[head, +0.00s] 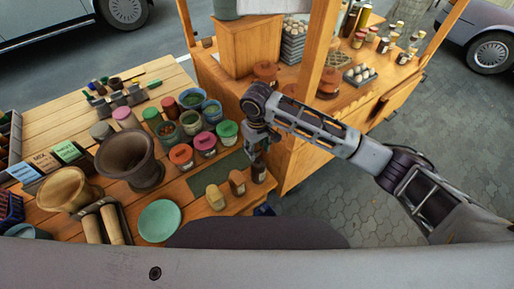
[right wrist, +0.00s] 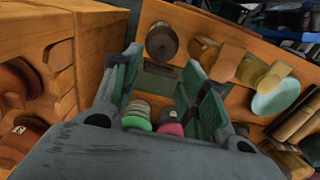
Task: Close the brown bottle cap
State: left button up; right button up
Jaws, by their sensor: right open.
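Three small bottles stand in a row near the front edge of the wooden table: a dark brown bottle (head: 259,172) at the right, a reddish-brown bottle (head: 237,183) in the middle and a tan bottle (head: 215,198) at the left. My right gripper (head: 260,146) is open and empty, just above the dark brown bottle. In the right wrist view, the round dark brown bottle top (right wrist: 162,42) shows just beyond the gap between my open fingers (right wrist: 163,76). I cannot tell whether its cap is open. My left gripper is out of view.
Lidded jars stand behind the bottles, including a green-lidded one (head: 228,129) and an orange-lidded one (head: 181,155). A clay mortar (head: 130,158) and a teal plate (head: 160,220) are to the left. A wooden stall (head: 300,140) stands close to the right.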

jog(key=shift+f, duration=0.4)
grip_shut()
